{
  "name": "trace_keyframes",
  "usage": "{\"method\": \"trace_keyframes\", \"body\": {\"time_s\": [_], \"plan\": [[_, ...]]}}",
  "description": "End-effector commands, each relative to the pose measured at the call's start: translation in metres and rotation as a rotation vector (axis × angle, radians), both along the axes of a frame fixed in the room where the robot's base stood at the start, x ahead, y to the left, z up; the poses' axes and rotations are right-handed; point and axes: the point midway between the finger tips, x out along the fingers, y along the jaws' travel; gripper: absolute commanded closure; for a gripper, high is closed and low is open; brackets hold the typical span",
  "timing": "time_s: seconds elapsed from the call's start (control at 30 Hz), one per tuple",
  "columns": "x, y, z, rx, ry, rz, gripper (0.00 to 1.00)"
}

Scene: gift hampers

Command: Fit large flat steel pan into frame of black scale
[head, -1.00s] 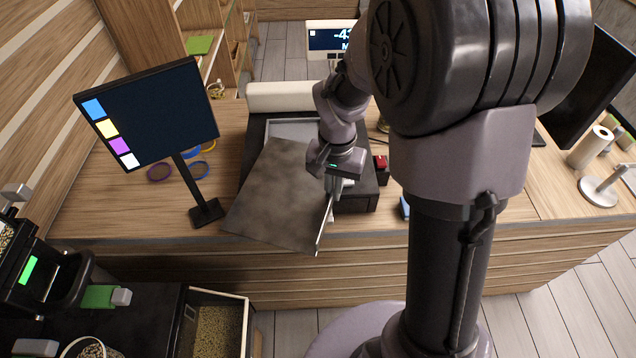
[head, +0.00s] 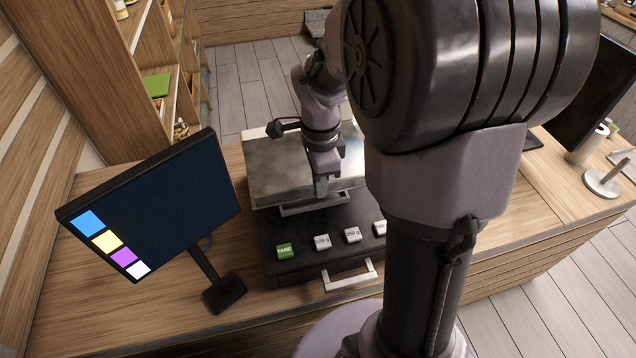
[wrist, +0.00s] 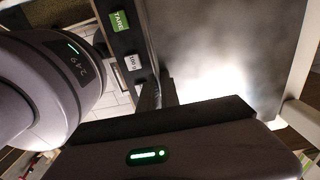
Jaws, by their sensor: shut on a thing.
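The large flat steel pan (head: 272,160) lies over the back part of the black scale (head: 300,240) in the head view. My gripper (head: 322,190) is shut on the pan's near rim, from above. A strip of the scale's grey frame (head: 300,209) shows in front of the pan. The rest of the frame is hidden under the pan, and I cannot tell whether the pan is seated or held just above it. In the wrist view the pan (wrist: 215,45) reaches right from my fingers (wrist: 158,97), and the scale's button strip lies to their left.
The scale's front carries a green TARE button (head: 284,251) and several white buttons, with a pale handle (head: 350,275) below. A dark monitor (head: 160,210) stands close on the left. Another screen (head: 590,90) and a paper roll stand at the right.

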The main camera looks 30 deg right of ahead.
Motion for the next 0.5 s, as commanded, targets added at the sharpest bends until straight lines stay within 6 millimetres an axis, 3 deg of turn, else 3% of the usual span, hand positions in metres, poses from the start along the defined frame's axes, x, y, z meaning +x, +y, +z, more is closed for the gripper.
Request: {"method": "trace_keyframes", "body": {"time_s": [0.5], "plan": [[0.001, 0.0, -0.035, -0.001, -0.002, 0.002, 1.0]]}}
